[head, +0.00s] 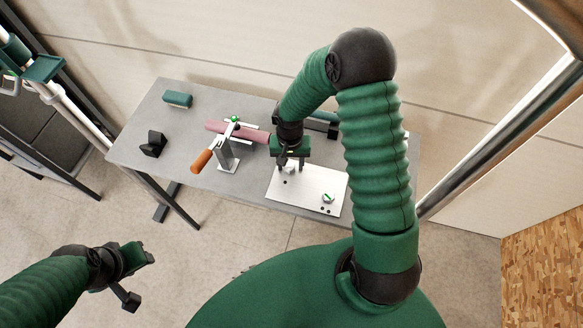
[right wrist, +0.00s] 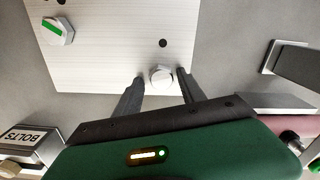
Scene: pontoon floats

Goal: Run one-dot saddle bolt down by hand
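A pale plate (head: 310,194) lies on the grey table; it also shows in the right wrist view (right wrist: 110,70). A plain silver hex bolt head (right wrist: 161,76) is near the plate's edge, with one dark dot (right wrist: 163,43) beside it. My right gripper (right wrist: 161,82) is open, its fingers on either side of this bolt head with a thin gap at each side. In the head view the right gripper (head: 290,167) partly hides the bolt. Another bolt with a green stripe (right wrist: 57,31) sits near two dots. My left gripper (head: 139,279) is open and empty, away from the table.
A black block (head: 153,144) and a green-topped block (head: 178,99) lie further left. A BOLTS label (right wrist: 28,139) shows at the wrist view's lower left.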

